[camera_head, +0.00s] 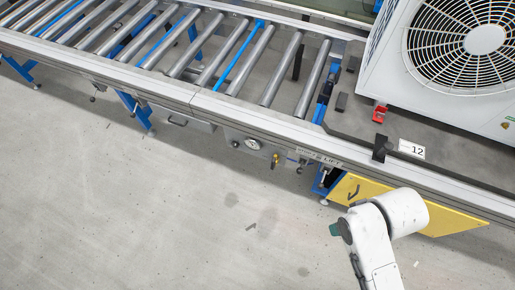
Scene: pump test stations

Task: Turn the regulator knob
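A conveyor frame (200,97) runs from upper left to lower right. On its front side a small panel carries a round white-faced gauge (253,144). A small dark knob (235,143) sits just left of the gauge, and a brass-coloured fitting (275,160) hangs to its right. I cannot tell for sure which small part is the regulator knob. My white arm shows at the lower right, apart from the panel. My gripper is not visible, so its state does not show.
A white fan unit (440,62) stands on the conveyor at the upper right, near a "12" card (411,149) and a red part (379,114). A yellow panel (446,222) is below the frame, close to my arm. The grey floor (130,220) is clear at left.

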